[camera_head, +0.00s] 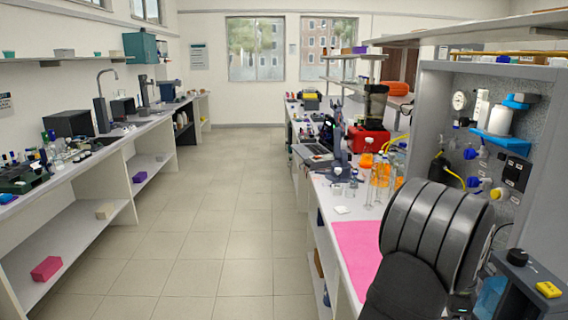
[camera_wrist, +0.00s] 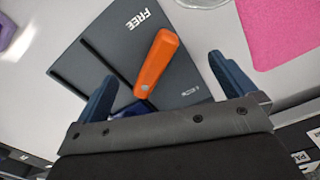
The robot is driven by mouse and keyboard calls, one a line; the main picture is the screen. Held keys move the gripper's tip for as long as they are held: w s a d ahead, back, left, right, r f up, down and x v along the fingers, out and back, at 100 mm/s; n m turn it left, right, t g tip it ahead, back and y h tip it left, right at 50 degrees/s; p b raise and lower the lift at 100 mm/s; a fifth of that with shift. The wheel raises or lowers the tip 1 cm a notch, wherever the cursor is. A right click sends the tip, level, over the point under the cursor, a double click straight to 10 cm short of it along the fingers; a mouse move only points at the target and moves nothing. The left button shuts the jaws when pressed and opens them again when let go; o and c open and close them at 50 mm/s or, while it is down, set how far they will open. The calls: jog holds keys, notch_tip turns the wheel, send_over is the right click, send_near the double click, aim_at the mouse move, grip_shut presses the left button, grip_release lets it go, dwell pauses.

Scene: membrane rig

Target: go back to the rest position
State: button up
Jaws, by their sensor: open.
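My gripper (camera_wrist: 160,69) shows in the wrist view with its two dark blue fingers spread wide apart. Nothing is held between them. Beyond the fingers lies a dark grey panel (camera_wrist: 112,35) marked "FREE". An orange handle-like piece (camera_wrist: 158,62) shows over the panel, in the gap between the fingers, and touches neither finger in the picture. A dark blue part by the left finger is partly hidden. In the head view my dark arm fills the lower right, and I cannot clearly make out the gripper there.
A pink mat (camera_head: 358,250) lies on the right bench and also shows in the wrist view (camera_wrist: 277,30). Bottles with orange caps (camera_head: 378,172) and a red device (camera_head: 368,140) stand farther back. A grey panel rig (camera_head: 432,95) rises at right. The floor aisle (camera_head: 220,230) is clear.

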jog(key=shift+d+m, duration=0.15)
jog(key=shift+m, duration=0.75)
jog(key=shift+d+r, duration=0.1)
jog(key=shift+r, duration=1.45)
